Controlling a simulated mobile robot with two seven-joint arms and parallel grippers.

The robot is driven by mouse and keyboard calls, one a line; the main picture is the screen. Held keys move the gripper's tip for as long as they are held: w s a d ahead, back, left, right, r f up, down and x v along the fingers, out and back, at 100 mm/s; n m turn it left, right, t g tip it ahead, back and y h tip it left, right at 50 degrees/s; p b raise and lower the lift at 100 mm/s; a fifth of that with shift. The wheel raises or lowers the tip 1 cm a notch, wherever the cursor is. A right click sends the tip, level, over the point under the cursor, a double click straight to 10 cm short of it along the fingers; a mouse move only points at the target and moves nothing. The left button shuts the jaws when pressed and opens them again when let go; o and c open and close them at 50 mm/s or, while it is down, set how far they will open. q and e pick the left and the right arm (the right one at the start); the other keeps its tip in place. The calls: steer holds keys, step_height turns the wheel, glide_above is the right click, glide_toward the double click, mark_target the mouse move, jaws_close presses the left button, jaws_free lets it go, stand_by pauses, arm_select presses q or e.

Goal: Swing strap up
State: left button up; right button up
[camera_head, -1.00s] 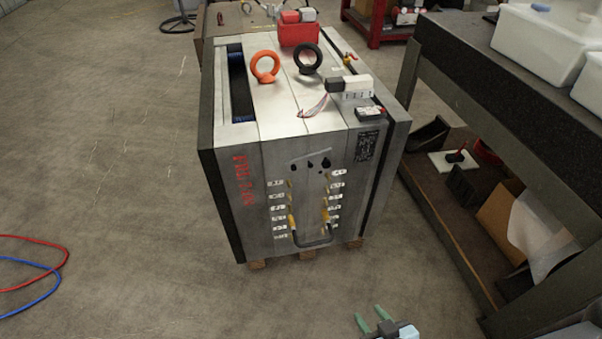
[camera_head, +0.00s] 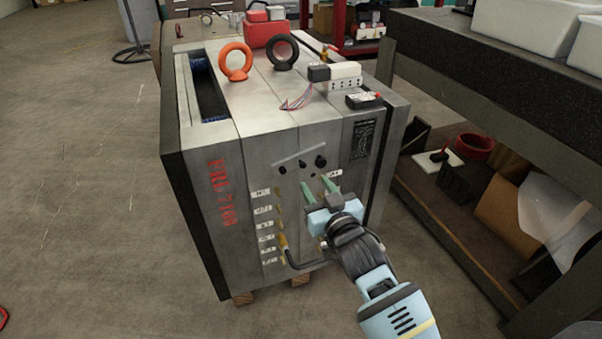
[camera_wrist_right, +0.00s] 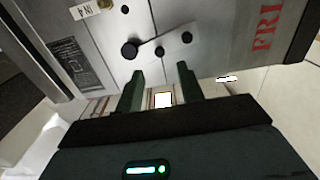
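The strap (camera_head: 292,160) is a thin light-grey bar, slightly tilted, on the upper front face of the grey mould base (camera_head: 258,150). Dark round bolt heads sit along and below it. In the right wrist view, the strap (camera_wrist_right: 149,44) appears upside down just beyond the fingertips. My right gripper (camera_head: 319,185) has two green fingers, apart and empty, in front of the mould face just below the strap. Its fingers (camera_wrist_right: 161,72) show open in the right wrist view, with nothing between them. Whether they touch the face cannot be told. My left gripper is not in view.
An orange eyebolt (camera_head: 235,62) and a black eyebolt (camera_head: 282,52) stand on the mould top. A dark workbench (camera_head: 500,85) bounds the right side. The floor at left is open.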

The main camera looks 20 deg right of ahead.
mark_target(304, 166)
steer(key=w+b, duration=0.1)
steer(key=w, duration=0.5)
steer(key=shift+a+b, duration=0.1)
steer(key=shift+b, duration=0.25)
steer(key=shift+w, duration=0.85)
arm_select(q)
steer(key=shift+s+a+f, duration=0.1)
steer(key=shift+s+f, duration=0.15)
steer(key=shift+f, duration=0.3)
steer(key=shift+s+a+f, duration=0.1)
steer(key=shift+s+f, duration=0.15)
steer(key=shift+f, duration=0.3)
arm_select(e)
steer(key=shift+c, duration=0.6)
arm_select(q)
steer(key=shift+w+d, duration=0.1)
arm_select(e)
jaws_close()
